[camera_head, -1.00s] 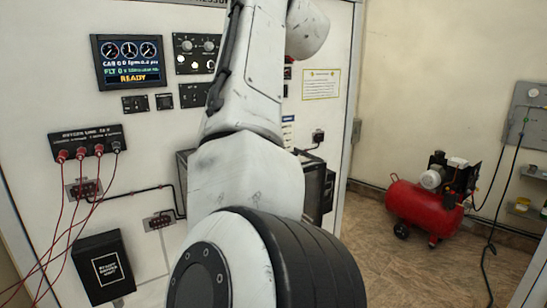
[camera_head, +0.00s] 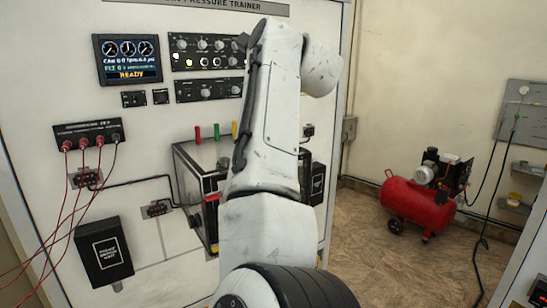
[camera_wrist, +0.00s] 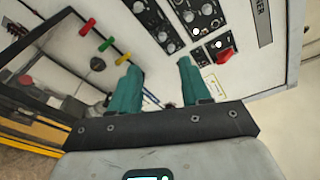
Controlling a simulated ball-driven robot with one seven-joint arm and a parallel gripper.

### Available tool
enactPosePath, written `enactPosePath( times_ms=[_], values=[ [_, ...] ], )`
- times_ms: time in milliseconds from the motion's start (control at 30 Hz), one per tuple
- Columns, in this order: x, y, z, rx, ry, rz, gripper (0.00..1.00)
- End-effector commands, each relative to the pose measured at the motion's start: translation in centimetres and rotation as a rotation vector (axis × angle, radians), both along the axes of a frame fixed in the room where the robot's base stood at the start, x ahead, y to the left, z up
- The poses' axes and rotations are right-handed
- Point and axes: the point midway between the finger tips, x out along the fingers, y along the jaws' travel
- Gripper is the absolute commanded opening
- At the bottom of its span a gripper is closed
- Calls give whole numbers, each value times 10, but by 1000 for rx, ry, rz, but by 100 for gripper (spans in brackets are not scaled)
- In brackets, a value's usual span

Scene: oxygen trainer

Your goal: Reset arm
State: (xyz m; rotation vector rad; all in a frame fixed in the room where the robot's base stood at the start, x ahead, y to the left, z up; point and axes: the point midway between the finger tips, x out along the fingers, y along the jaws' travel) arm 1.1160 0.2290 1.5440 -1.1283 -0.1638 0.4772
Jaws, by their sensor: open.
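My gripper (camera_wrist: 160,84) shows in the wrist view with two teal fingers set apart and nothing between them. It is open and faces the white trainer panel at a tilt. In the head view my white arm rises in front of the panel and bends at the top; the gripper is hidden there. The white trainer panel (camera_head: 160,215) stands behind the arm, with a lit display (camera_head: 128,60) reading READY and rows of knobs (camera_head: 205,52). The knobs also show in the wrist view (camera_wrist: 165,25).
A box with a clear front (camera_head: 190,165) and red, green and yellow pieces on top juts from the panel beside my arm. Red leads hang from a connector strip (camera_head: 88,134) at left. A red compressor (camera_head: 418,204) stands on the floor at right, with bare floor around it.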

Motion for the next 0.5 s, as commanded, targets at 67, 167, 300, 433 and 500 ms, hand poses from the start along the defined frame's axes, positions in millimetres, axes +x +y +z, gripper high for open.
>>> enactPosePath(
  times_ms=[67, 167, 300, 433, 500],
  values=[
    [3, -13, -28, -53, 11, -15, 47],
    [5, -30, -62, -133, 22, -30, 47],
    [3, -64, -129, -285, 51, -50, 47],
    [-10, -107, -209, -476, 93, -54, 47],
    [-22, -130, -250, -577, 118, -47, 47]
  ],
)
